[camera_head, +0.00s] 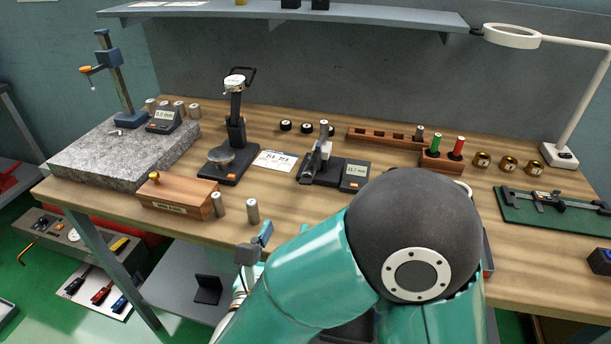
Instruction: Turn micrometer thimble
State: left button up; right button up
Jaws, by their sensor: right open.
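A dark bench device (318,163) stands mid-bench on a black base, with a small display (355,177) beside it. It looks like a measuring instrument, but I cannot tell whether it is the micrometer, and no thimble is clear on it. My right gripper (256,245) is small in view at the bench's front edge, below two metal cylinders. It is open, with nothing seen between its fingers, and lies well left of and nearer than the device. My own teal arm and black joint cover part of the bench. My left gripper is out of view.
A wooden box (177,196) and two metal cylinders (252,210) stand near the front edge. A granite plate (95,160) is at left, a dial stand (234,135) behind. A green mat (520,207) and a lamp (560,155) are at right.

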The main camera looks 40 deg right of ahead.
aim_at(306, 180)
jog(key=p+x, duration=0.1)
jog(key=x, duration=1.3)
jog(key=shift+w+d+p, duration=0.2)
jog(key=shift+d+p, duration=0.05)
jog(key=shift+p, duration=0.15)
grip_shut()
